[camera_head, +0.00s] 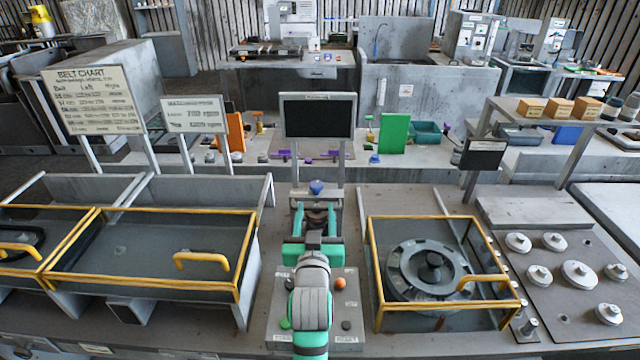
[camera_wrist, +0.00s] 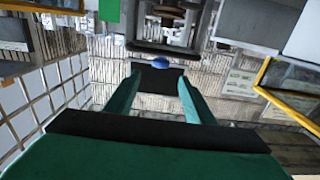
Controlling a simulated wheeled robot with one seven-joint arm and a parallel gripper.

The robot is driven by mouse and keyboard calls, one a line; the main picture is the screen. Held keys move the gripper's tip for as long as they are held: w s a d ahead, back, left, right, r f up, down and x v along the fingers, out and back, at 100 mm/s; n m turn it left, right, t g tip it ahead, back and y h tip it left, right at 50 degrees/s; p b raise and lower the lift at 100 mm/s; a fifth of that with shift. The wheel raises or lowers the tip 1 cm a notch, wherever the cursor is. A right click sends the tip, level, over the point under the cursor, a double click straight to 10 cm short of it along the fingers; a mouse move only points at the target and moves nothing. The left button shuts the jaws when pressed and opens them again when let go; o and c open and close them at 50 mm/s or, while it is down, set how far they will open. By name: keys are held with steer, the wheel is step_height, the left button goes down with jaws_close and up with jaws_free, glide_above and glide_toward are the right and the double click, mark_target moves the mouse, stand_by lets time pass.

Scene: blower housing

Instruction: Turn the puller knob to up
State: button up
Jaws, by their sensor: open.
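A small blue knob (camera_head: 316,187) sits on a grey block below the dark screen. It is directly beyond my gripper (camera_head: 316,208), and no readable label shows on it. I cannot tell for certain that it is the puller knob, nor which way it is turned. In the wrist view, the blue knob (camera_wrist: 158,63) lies near the tips of the two teal fingers, centred between them. My gripper (camera_wrist: 158,82) is open and holds nothing. I cannot tell whether a finger touches the knob.
A dark screen (camera_head: 317,115) stands behind the knob. A yellow-framed bin (camera_head: 150,286) is at left, and a yellow-framed round blower housing (camera_head: 395,272) is at right. A panel with several round knobs (camera_head: 580,274) lies further right. A small button plate (camera_head: 346,331) is under my arm.

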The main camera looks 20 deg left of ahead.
mark_target(317, 189)
steer(key=x, duration=1)
steer(key=c, duration=1.1)
